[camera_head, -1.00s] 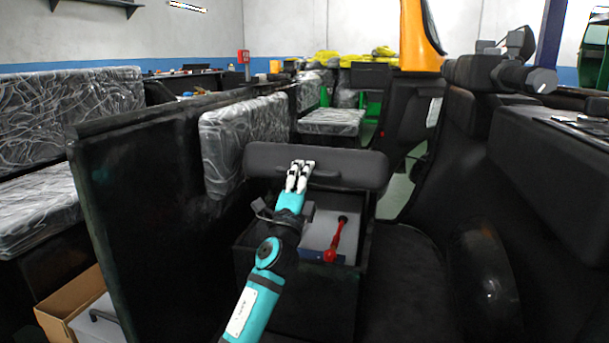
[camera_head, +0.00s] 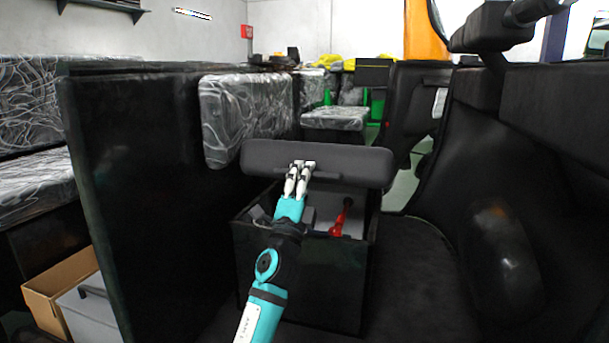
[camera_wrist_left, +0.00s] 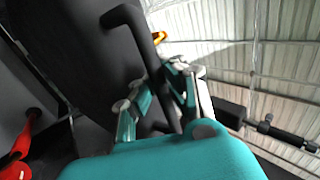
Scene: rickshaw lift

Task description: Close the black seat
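The black seat (camera_head: 350,160) is a padded cushion, tilted up above an open dark box (camera_head: 300,275). The box's inside shows below it. My left gripper (camera_head: 300,168) is at the middle of the seat's lower front side, where a handle sits. In the left wrist view, the black handle bar (camera_wrist_left: 133,30) runs between the fingers of my left gripper (camera_wrist_left: 160,75), whose tips close in around it. The seat's dark underside or face (camera_wrist_left: 75,50) fills the upper left there. My right gripper is not in view.
A red-handled tool (camera_head: 342,218) lies in the open box. A tall black partition (camera_head: 150,190) stands on the left, with a cardboard box (camera_head: 60,280) beyond it. Dark vehicle bodywork (camera_head: 500,210) stands on the right. Dark floor (camera_head: 420,270) lies between it and the box.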

